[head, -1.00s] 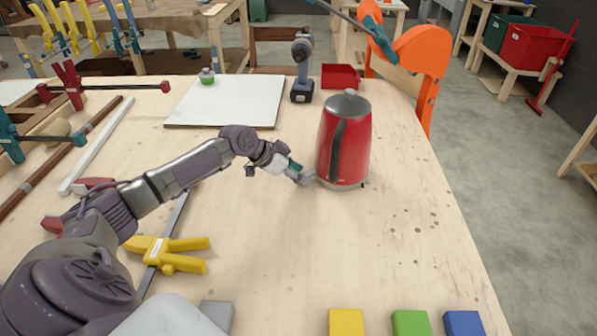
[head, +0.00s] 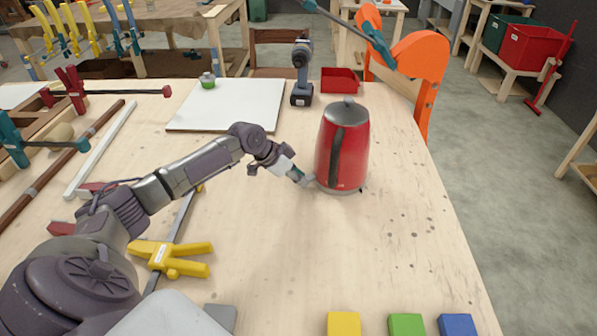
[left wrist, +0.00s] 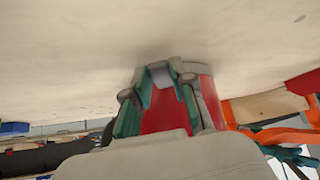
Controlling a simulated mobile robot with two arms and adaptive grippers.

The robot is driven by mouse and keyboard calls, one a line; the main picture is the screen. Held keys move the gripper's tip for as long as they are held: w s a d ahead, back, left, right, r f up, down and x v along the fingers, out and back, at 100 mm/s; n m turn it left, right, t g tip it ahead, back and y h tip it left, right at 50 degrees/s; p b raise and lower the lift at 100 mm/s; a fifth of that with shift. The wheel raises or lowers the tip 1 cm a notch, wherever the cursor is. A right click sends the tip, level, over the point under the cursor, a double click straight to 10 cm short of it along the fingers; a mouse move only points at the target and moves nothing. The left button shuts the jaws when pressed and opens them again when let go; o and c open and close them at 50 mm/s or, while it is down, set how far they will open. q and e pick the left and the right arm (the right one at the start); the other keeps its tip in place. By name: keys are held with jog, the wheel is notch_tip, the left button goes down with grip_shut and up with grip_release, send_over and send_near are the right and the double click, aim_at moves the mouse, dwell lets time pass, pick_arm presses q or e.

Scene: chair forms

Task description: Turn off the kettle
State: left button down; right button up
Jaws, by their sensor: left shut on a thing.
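The red kettle (head: 355,150) stands upright on the light wooden table (head: 270,250), with its black handle facing my arm and a grey lid on top. My left gripper (head: 305,181) is low beside the kettle's base, on its left side, below the handle. In the left wrist view, the gripper's teal-padded fingers (left wrist: 165,88) are at the kettle's red body (left wrist: 160,115) and grey base rim. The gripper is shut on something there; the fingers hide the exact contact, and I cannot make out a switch. My right gripper is not in view.
A yellow-handled clamp (head: 170,257) lies under my left arm. Coloured blocks (head: 405,325) line the near edge. The table right of the kettle is clear.

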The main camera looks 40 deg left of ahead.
pick_arm(q)
jog(key=r+g+p, duration=0.1)
jog(key=p, duration=0.1)
jog(key=r+g+y+p, duration=0.1)
jog(key=p, duration=0.1)
jog(key=shift+w+d+g+y+p, duration=0.2)
jog(key=shift+w+g+y+p, duration=0.1)
jog(key=shift+w+p, duration=0.1)
jog(key=shift+w+d+r+g+y+p, duration=0.1)
jog(key=shift+g+y+p, duration=0.3)
jog(key=shift+g+p, duration=0.15)
jog(key=shift+w+d+r+g+y+p, duration=0.1)
jog(key=shift+g+y+p, duration=0.3)
jog(key=shift+g+p, duration=0.15)
jog(key=shift+f, duration=0.1)
jog(key=c, duration=1)
grip_release()
jog(key=shift+o, duration=0.2)
notch_tip(320, 180, up, 12)
jog(key=s+a, duration=0.1)
jog(key=shift+s, duration=0.2)
jog(key=shift+f, duration=0.15)
